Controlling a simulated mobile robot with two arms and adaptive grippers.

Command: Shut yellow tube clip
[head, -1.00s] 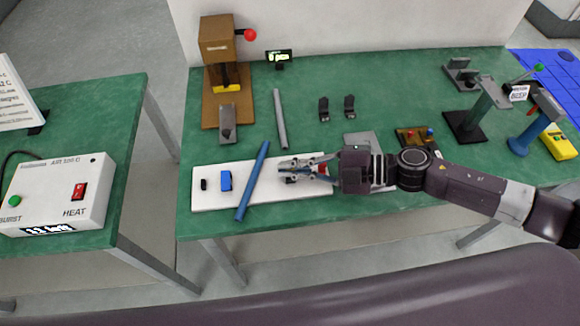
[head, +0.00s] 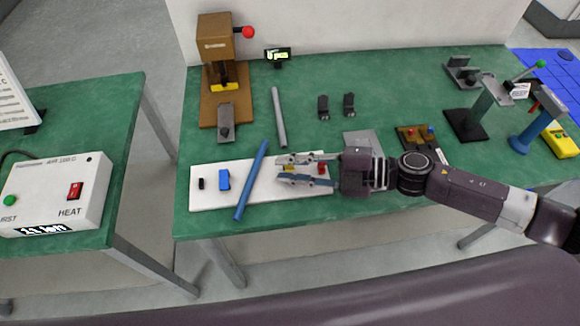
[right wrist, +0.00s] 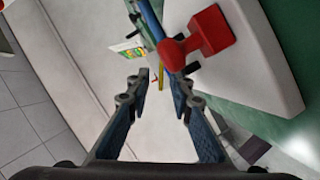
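The yellow tube clip (head: 289,169) sits on a white board (head: 209,171), partly hidden by my right gripper (head: 284,171). The gripper is open, its two fingers spread on either side of the clip in the head view, with nothing clearly held. In the right wrist view, a thin yellow piece (right wrist: 161,76) shows just past the gap between the open fingertips (right wrist: 159,88); I cannot tell whether they touch the clip. Whether the clip is open or shut is too small to tell. My left gripper is not in view.
A red clip (head: 322,168) is close to the gripper; it looms large in the wrist view (right wrist: 205,33). A blue clip (head: 224,180) and a black clip (head: 201,184) sit further left. A blue rod (head: 251,180) lies across the board. A grey rod (head: 279,117) lies behind.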

